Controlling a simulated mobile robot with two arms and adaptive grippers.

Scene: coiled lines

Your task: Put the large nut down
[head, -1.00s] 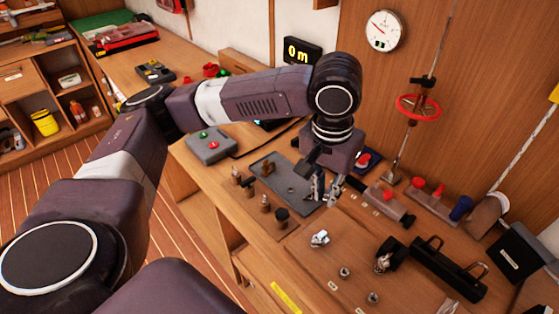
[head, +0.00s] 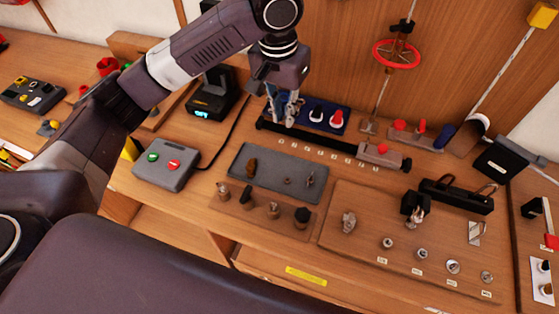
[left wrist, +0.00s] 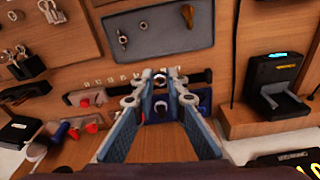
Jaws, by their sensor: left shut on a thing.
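My left gripper (head: 286,112) hangs above the back of the bench, beyond the grey tray (head: 238,168), in front of the blue panel. In the left wrist view its fingertips (left wrist: 160,79) are close together on a small silvery piece, which I take for the large nut (left wrist: 160,81); the tips hide most of it. The tray also shows in the left wrist view (left wrist: 165,45). It bears a brown piece (head: 251,167), a small ring (head: 287,181) and a slim metal piece (head: 309,178). My right gripper is not in view.
A wooden board (head: 340,253) with several nuts and metal fittings lies right of the tray. A row of small tools (head: 248,203) stands in front of it. A dark rail (head: 330,140), the blue panel (head: 322,116) and a grey button box (head: 166,163) are close by.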

